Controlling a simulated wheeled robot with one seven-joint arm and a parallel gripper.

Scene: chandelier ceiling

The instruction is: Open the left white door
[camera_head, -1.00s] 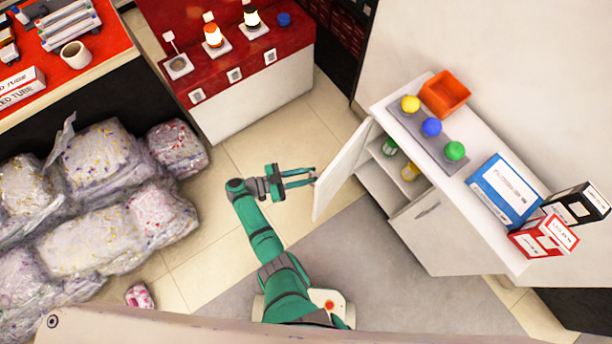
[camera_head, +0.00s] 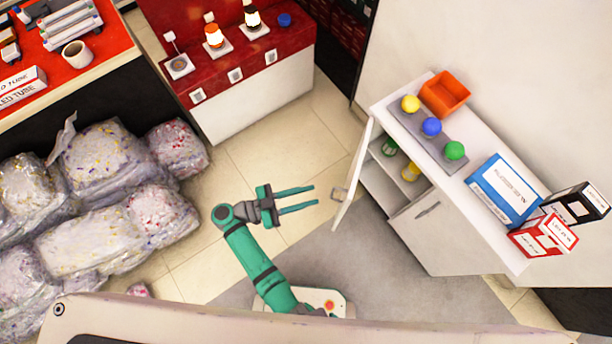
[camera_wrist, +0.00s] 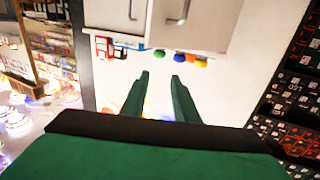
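The left white door (camera_head: 354,176) of the white cabinet (camera_head: 446,235) stands partly open in the head view, seen nearly edge-on. Its grey handle (camera_head: 338,194) sticks out on the side facing my gripper. My gripper (camera_head: 316,194) is open and empty, its two green fingers pointing right at the handle with a small gap. In the wrist view my gripper (camera_wrist: 161,77) shows its fingers spread with nothing between them. Two handles (camera_wrist: 133,9) and (camera_wrist: 180,12) show on the cabinet's white fronts at the top there.
The right door (camera_head: 418,220) is closed. Green and yellow items (camera_head: 389,147) stand on the shelf inside. Colored balls (camera_head: 431,127), an orange bin (camera_head: 445,94) and boxes (camera_head: 504,190) sit on top. Wrapped bags (camera_head: 110,165) lie at left. Floor around my gripper is clear.

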